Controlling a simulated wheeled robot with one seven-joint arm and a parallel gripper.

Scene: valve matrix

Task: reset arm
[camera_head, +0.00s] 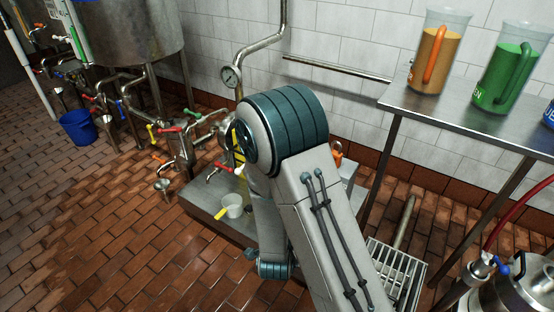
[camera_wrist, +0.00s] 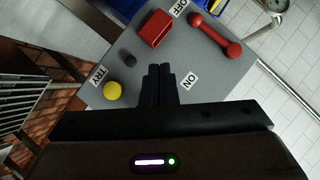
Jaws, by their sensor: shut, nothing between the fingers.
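My gripper (camera_wrist: 158,80) shows in the wrist view with its two dark fingers together and nothing between them. It points at a grey panel (camera_wrist: 150,55) with labels reading OFF, ON and TRY. On the panel are a red block (camera_wrist: 156,29), a red handle with rounded ends (camera_wrist: 215,35) and a yellow button (camera_wrist: 112,90). The fingertips are below the red block in the picture; I cannot tell the gap to the panel. In the head view my folded arm fills the middle and hides the gripper.
A metal shelf (camera_head: 470,122) at right holds an orange jug (camera_head: 428,60) and a green jug (camera_head: 500,80). A blue bucket (camera_head: 78,128) stands on the tiled floor, which is open at left.

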